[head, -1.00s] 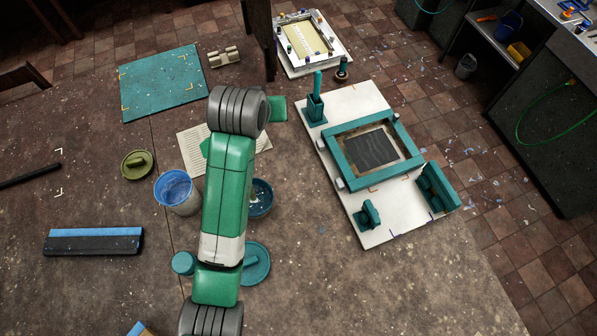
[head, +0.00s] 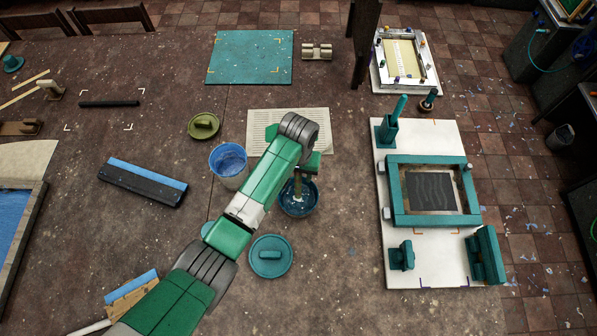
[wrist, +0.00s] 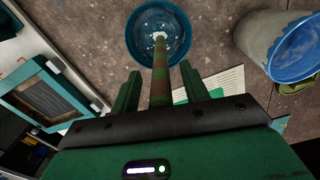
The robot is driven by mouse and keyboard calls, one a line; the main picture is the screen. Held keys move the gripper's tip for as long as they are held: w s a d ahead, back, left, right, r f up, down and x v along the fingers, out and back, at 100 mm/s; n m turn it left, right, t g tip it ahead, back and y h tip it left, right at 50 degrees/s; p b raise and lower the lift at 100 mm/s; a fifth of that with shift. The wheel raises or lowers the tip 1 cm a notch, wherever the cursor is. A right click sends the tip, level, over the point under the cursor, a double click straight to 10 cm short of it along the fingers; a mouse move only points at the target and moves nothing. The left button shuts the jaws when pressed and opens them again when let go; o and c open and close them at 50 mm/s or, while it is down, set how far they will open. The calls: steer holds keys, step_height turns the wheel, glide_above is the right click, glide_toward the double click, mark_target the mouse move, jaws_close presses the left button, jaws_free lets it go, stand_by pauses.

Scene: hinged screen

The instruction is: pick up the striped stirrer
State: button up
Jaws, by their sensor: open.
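The striped stirrer (wrist: 160,82), banded green and brown with a pale tip, stands in a blue bowl (wrist: 177,18) of blue liquid. In the wrist view its shaft rises from the bowl toward my gripper (wrist: 160,72) and lies between the two green fingers, with a gap on each side. In the head view my gripper (head: 306,166) is above the far side of the bowl (head: 313,207), and only the lower part of the stirrer (head: 298,187) shows. Its upper end is hidden by my arm. My gripper is open.
A bucket of blue paint (head: 229,164) stands left of the bowl. A teal lid (head: 270,256) lies in front, and a printed sheet (head: 319,118) lies behind. The white board (head: 443,138) with the teal hinged frame (head: 398,195) is at the right, with bare table between.

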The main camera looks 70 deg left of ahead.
steer(key=shift+a+f, duration=0.1)
steer(key=shift+f, duration=0.65)
jaws_close()
steer(key=shift+r, duration=0.1)
